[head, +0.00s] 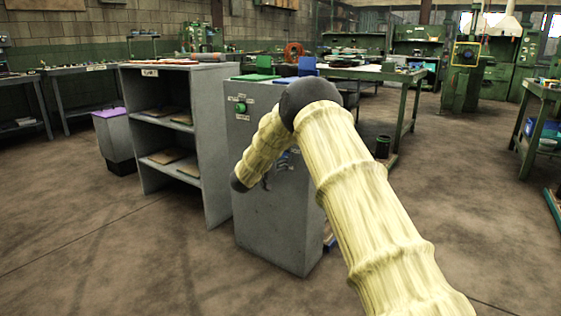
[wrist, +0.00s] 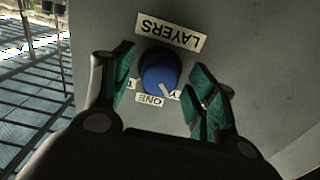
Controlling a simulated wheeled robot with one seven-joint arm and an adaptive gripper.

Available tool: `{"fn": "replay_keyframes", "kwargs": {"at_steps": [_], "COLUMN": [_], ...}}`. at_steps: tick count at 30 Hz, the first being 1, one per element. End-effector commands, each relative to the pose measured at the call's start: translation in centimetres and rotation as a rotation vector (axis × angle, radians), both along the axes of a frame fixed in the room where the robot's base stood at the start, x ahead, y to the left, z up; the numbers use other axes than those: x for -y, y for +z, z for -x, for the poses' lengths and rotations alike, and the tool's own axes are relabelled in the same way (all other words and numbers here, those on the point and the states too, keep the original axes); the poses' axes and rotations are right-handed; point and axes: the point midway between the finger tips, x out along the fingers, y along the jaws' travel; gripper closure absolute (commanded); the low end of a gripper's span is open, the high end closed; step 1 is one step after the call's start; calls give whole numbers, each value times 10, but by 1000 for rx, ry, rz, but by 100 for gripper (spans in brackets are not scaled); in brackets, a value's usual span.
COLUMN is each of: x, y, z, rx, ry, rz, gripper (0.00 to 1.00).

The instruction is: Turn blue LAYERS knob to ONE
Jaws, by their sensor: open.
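The blue LAYERS knob (wrist: 159,70) sits on a grey cabinet face in the wrist view. The LAYERS label (wrist: 171,31) appears upside down above it. The ONE label (wrist: 150,99) is just below the knob, slightly left. The knob's white pointer mark (wrist: 168,91) slants down and right, to the right of ONE. Another label right of ONE is partly hidden by a finger. My gripper (wrist: 164,66) is open, its green-padded fingers on either side of the knob. I cannot tell whether they touch it.
The grey cabinet (head: 259,222) carries a green knob (head: 240,107) with labels on its upper face. A grey shelf unit (head: 212,140) stands close on its left, with a purple-lidded bin (head: 111,135) beyond. A green workbench (head: 405,105) is behind to the right. Open floor lies front left.

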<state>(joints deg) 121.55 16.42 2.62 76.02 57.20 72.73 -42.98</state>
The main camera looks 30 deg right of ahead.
Motion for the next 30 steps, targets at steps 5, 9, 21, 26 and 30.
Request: {"fn": "replay_keyframes", "kwargs": {"at_steps": [5, 9, 21, 26, 30], "x": [0, -1, -1, -1, -1], "y": [0, 0, 2, 3, 3], "z": [0, 0, 0, 0, 0], "rx": [0, 0, 61, 153, 261], "ry": [0, 0, 1, 2, 0], "rz": [0, 0, -27, -65, -110], "gripper": [67, 89, 89, 89, 89]}}
